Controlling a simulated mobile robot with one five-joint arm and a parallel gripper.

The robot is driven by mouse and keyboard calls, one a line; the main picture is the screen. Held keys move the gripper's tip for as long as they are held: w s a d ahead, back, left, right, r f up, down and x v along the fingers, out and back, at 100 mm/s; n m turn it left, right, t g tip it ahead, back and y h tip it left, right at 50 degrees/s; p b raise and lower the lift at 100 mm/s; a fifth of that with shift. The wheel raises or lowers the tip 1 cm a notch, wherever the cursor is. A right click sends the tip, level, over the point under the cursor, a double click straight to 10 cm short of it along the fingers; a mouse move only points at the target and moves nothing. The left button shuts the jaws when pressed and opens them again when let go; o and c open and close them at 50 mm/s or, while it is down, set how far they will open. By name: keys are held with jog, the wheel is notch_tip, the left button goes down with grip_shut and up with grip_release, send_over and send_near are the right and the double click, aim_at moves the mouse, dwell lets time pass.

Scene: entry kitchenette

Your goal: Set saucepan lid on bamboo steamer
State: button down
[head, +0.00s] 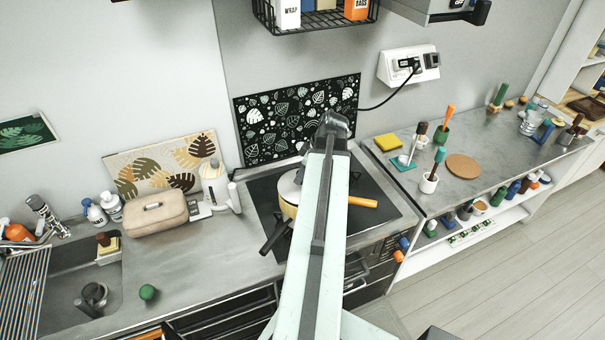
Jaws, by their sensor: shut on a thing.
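A cream-yellow round vessel (288,192) sits on the black hob, its right part covered by my arm. It may be the bamboo steamer or a saucepan; I cannot tell which. A dark handle (275,238) sticks out toward the front left below it. An orange handle (362,201) pokes out to the right of my arm over the hob; what it belongs to is hidden. I cannot make out the saucepan lid. My arm reaches over the hob to a dark joint near the back wall. My gripper's fingers are hidden behind the arm.
The hob (388,205) is set in a grey counter. Left are a beige bag (155,214), bottles, a green ball (148,292) and a sink (60,290). Right, a lower counter holds a round cork mat (463,167) and utensil cups. A wire shelf (320,20) hangs above.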

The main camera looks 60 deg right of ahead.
jog(key=shift+f+b, duration=0.9)
jog(key=shift+f, duration=0.1)
jog(key=c, duration=0.9)
grip_release()
jog(key=shift+r, duration=0.15)
jog(key=p+v, duration=0.7)
jog(key=shift+s+r, duration=0.1)
jog(key=shift+r, duration=0.2)
